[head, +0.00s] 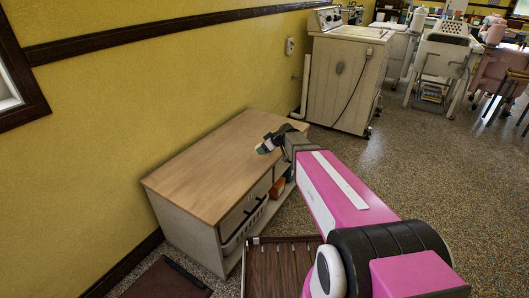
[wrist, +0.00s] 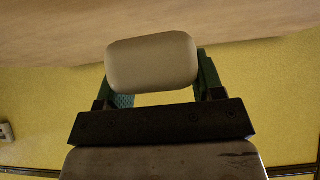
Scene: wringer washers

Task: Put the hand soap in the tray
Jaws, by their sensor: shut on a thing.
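The hand soap is a beige, rounded block (wrist: 152,62) in the wrist view, between the green fingers of my gripper (wrist: 158,85). My gripper is shut on it. In the head view my gripper (head: 266,146) is over the right part of the wooden cabinet top (head: 205,160), and the soap is too small to make out clearly. A dark brown, slatted, tray-like thing (head: 283,265) is at the bottom centre, in front of the cabinet and left of my pink arm. I cannot tell what it rests on. I see nothing in it.
The cabinet top looks bare. An orange thing (head: 277,187) is on the cabinet's open shelf. A dark mat-like thing (head: 168,279) lies on the floor at lower left. A white washer (head: 345,80) stands behind the cabinet.

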